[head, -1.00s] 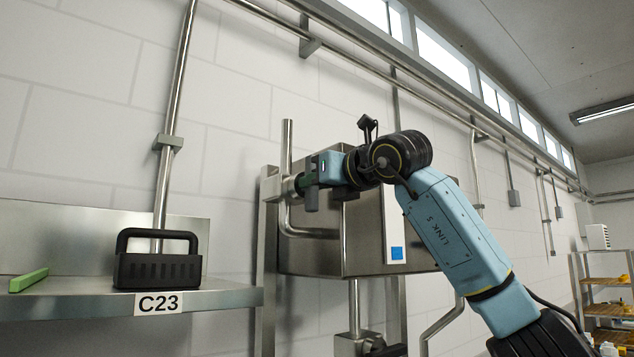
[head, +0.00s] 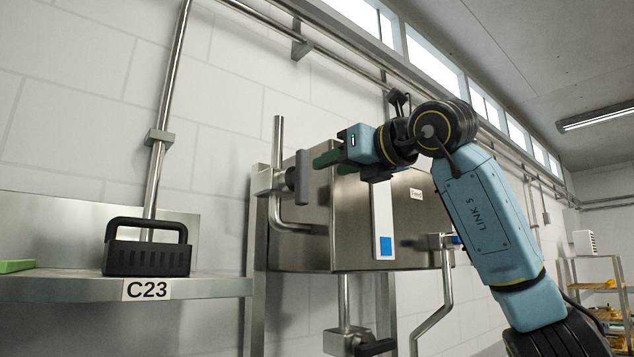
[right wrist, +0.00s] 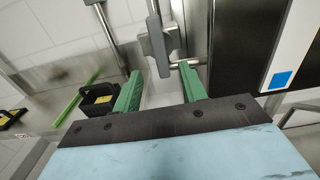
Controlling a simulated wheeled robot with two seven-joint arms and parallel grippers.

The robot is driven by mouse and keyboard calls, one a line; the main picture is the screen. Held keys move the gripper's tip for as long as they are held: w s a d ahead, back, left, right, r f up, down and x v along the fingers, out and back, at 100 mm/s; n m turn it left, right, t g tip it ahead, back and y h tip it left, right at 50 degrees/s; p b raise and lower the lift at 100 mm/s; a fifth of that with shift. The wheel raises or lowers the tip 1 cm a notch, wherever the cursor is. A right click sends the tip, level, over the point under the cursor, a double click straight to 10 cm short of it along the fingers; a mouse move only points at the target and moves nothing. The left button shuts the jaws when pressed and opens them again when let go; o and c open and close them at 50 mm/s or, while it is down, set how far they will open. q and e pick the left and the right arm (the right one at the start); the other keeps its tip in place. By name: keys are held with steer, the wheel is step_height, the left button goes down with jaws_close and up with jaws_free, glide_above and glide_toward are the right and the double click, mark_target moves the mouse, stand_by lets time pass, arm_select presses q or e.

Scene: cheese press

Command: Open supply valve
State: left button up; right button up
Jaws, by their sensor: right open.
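A valve (head: 267,180) with a flat grey handle (head: 302,178) sits on the steel pipe at the left side of a steel cabinet (head: 350,225). The handle stands upright. My right gripper (head: 333,163), with green fingers, is just to the right of the handle. In the right wrist view the two fingers are spread and empty, and the grey handle (right wrist: 155,46) shows beyond the gap between them, with no contact visible. My left gripper is not in view.
A shelf (head: 60,288) labelled C23 at left holds a black handled block (head: 148,248) and a green bar (head: 16,266). A valve with a blue handle (head: 455,239) is on the cabinet's right, and one with a black handle (head: 375,347) is below. A rack stands far right.

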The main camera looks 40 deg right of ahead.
steer(key=s, duration=0.2)
steer(key=s+b, duration=0.1)
steer(key=s, duration=0.1)
steer(key=shift+s+d, duration=0.2)
steer(key=shift+s, duration=0.2)
